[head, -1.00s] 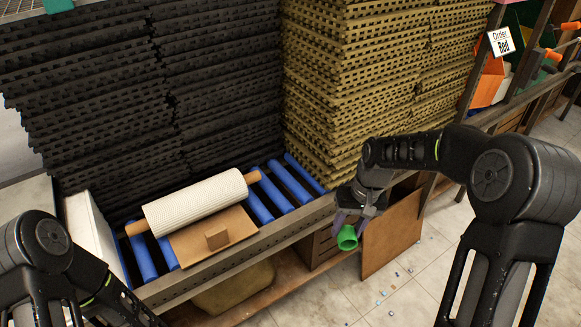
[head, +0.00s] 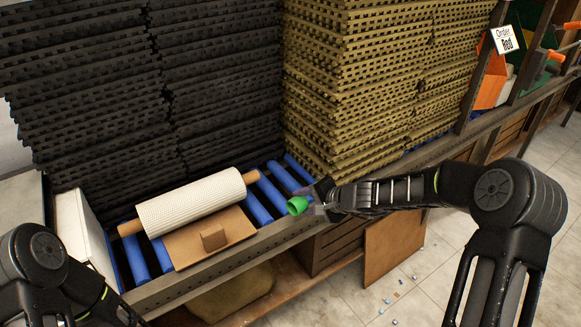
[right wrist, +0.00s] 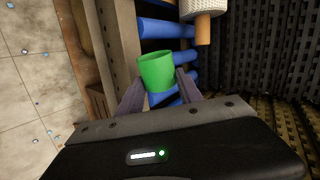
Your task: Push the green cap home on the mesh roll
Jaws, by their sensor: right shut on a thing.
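The green cap (head: 297,205) is held between the fingers of my right gripper (head: 308,200), over the front rail of the conveyor. In the right wrist view the cap (right wrist: 157,72) sits between the two fingers (right wrist: 160,88), its open end facing away from the gripper. The mesh roll (head: 190,203) is white, with a tan core stub showing at each end. It lies on the blue rollers, to the left of the cap and apart from it. Its near core end (right wrist: 203,28) shows in the right wrist view. My left gripper is not in view; only my left arm shows at lower left.
A cardboard piece with a small block (head: 213,237) lies in front of the roll. Blue rollers (head: 272,189) are bare between roll and cap. Stacks of dark (head: 220,90) and tan sheets (head: 350,90) rise behind. A metal rail (head: 230,262) edges the front.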

